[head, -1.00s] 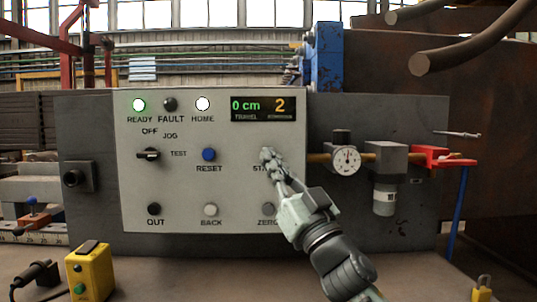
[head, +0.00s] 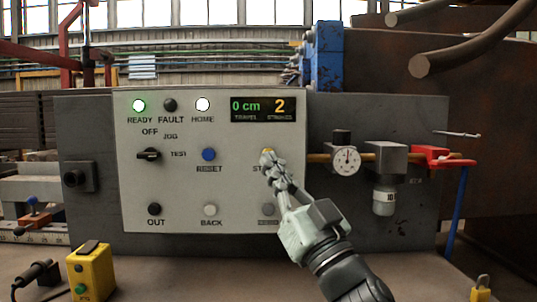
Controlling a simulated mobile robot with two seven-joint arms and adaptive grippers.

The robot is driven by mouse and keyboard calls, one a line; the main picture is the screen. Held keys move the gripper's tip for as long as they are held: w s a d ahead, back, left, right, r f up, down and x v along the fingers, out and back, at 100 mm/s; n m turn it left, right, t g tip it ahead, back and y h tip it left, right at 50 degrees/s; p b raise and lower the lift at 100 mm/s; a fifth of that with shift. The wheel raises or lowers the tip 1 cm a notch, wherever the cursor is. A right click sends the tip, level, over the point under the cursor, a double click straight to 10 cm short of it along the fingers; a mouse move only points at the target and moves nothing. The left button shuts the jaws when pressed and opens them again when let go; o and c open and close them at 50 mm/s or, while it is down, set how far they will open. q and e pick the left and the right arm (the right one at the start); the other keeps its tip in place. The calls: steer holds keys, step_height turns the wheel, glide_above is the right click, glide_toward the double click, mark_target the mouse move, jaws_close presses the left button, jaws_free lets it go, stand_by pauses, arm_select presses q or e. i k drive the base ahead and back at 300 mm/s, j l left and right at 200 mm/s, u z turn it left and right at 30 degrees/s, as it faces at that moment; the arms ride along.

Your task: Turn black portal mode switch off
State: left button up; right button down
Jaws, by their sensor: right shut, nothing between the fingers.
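The black mode switch (head: 149,154) is a rotary knob on the left of the pale control panel (head: 180,185). OFF is printed above it, JOG at its upper right and TEST at its right. The knob lies about horizontal, with a light mark toward TEST. My right gripper (head: 268,157) is shut and empty, its tip at the button above the partly hidden label starting "ST", right of the blue RESET button (head: 208,154). Whether the tip touches the button I cannot tell. It is well to the right of the switch. My left gripper is not in view.
The display (head: 263,108) reads 0 cm and 2. A gauge (head: 345,160) and red lever (head: 440,158) project at right. A yellow box (head: 92,272) stands lower left.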

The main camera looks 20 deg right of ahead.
mark_target(150, 154)
steer(key=k+l, duration=0.2)
steer(key=k, duration=0.3)
steer(key=k+l, duration=0.2)
steer(key=k, duration=0.25)
